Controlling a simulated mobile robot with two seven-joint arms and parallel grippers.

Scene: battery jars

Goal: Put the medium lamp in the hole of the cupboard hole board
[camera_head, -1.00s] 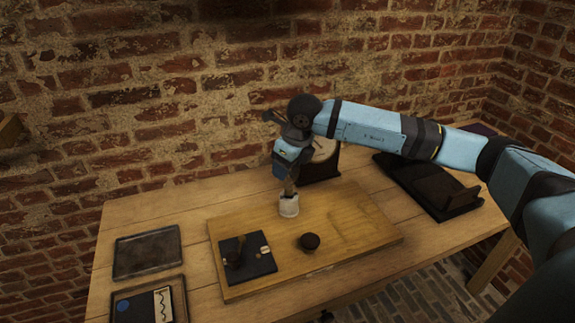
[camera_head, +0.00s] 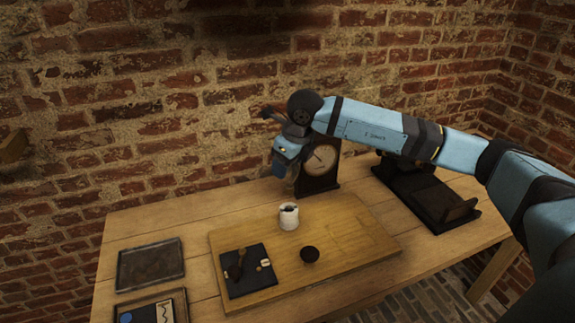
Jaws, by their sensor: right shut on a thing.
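My right gripper (camera_head: 292,186) is in front of the clock, above and behind a white jar. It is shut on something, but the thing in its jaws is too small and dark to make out. I cannot clearly pick out the medium lamp or the cupboard hole board. My left gripper is not in view.
Dark trays (camera_head: 150,264) lie at left. A clock (camera_head: 318,184) and a dark stand (camera_head: 430,196) are at the back. The board's right part is clear.

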